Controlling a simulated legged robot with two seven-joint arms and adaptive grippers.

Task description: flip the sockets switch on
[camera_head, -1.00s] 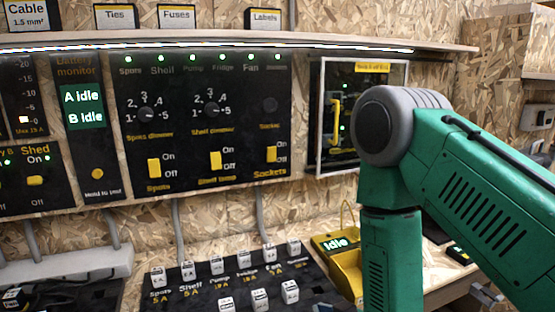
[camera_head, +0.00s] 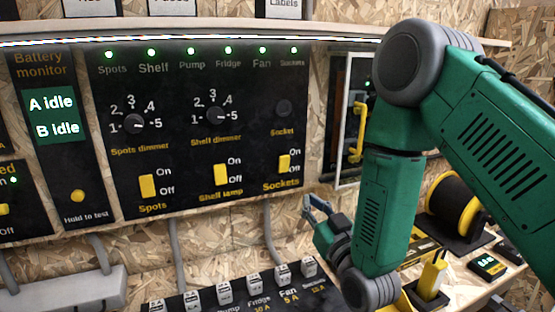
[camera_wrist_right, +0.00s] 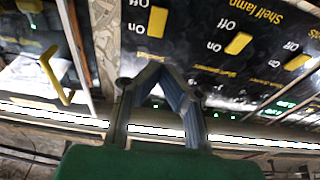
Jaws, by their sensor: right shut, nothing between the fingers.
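The sockets switch (camera_head: 284,163) is a yellow rocker at the lower right of the black panel, with On above and Off below. I cannot tell which way it is set. It also shows upside down at the top of the right wrist view (camera_wrist_right: 157,22). My right gripper (camera_head: 316,206) is shut and empty, below and right of the switch in the head view. In the right wrist view its grey fingertips (camera_wrist_right: 155,68) come together just short of the switch, with no clear contact. My left gripper is not in view.
The spots switch (camera_head: 148,186) and shelf lamp switch (camera_head: 221,176) sit left of it. A round dark Socket fitting (camera_head: 284,107) is above. A glass-fronted box with a yellow handle (camera_head: 358,130) stands right of the panel. Labelled white fuses (camera_head: 224,293) lie below.

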